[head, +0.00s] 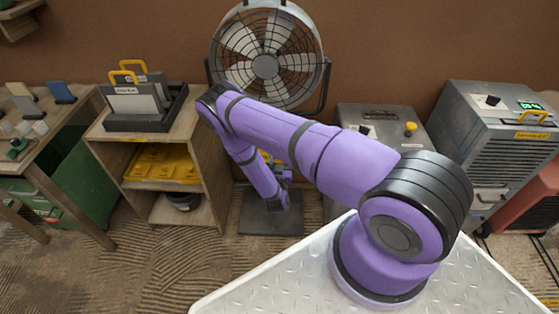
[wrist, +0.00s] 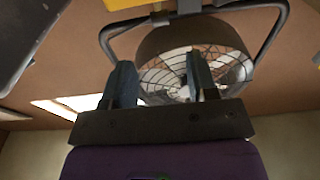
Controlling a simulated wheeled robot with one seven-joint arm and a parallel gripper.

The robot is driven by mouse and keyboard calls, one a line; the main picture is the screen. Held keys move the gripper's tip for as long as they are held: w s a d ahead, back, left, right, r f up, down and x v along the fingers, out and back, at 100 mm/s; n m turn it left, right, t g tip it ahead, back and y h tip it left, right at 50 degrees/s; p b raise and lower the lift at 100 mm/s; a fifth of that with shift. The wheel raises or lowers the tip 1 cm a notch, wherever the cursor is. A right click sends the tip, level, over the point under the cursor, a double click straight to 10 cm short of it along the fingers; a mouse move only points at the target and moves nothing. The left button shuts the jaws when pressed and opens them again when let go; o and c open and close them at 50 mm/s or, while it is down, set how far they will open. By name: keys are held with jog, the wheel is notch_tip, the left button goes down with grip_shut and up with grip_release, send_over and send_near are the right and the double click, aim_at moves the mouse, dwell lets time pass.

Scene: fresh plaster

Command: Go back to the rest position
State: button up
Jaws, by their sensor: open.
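My gripper (wrist: 157,62) is open, with its two dark fingers apart and nothing between them in the wrist view. The fan cage (wrist: 232,70) shows behind the fingers there. In the head view my purple arm rises from the plate at the right, bends at an elbow before the shelf, and its forearm hangs down in front of the fan (head: 265,67). The gripper's fingers cannot be made out clearly in the head view. The task names no object.
A wooden shelf (head: 205,165) with a dark tray (head: 150,122) and yellow bins (head: 160,165) stands left of the forearm. Grey machines (head: 488,130) stand at the right. A workbench (head: 50,150) is at the far left. Carpet (head: 150,270) at lower left is clear.

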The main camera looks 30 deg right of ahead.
jog(key=w+a+r+m+g+y, duration=0.1)
jog(key=w+a+r+g+y, duration=0.1)
jog(key=w+r, duration=0.6)
jog(key=w+a+r+m+g+y, duration=0.2)
jog(key=w+r, duration=0.2)
jog(key=r, duration=0.9)
jog(key=s+a+r+n+g+y, duration=0.1)
jog(key=s+a+r+y, duration=0.1)
jog(key=r, duration=0.8)
jog(key=s+a+r+n+g+y, duration=0.1)
jog(key=s+a+r+n+y, duration=0.15)
jog(key=r, duration=0.85)
jog(key=s+a+r+n+g+y, duration=0.2)
jog(key=s+a+r+n+y, duration=0.1)
jog(key=s+r, duration=1.25)
jog(key=s+d+r+n+g, duration=0.1)
jog(key=s, duration=1.1)
jog(key=s+r+n+g, duration=0.1)
jog(key=s+r+n, duration=0.1)
jog(key=s, duration=1)
jog(key=shift+d+r+g+h, duration=0.25)
jog(key=shift+d+g+h, duration=0.1)
jog(key=shift+d+g, duration=0.05)
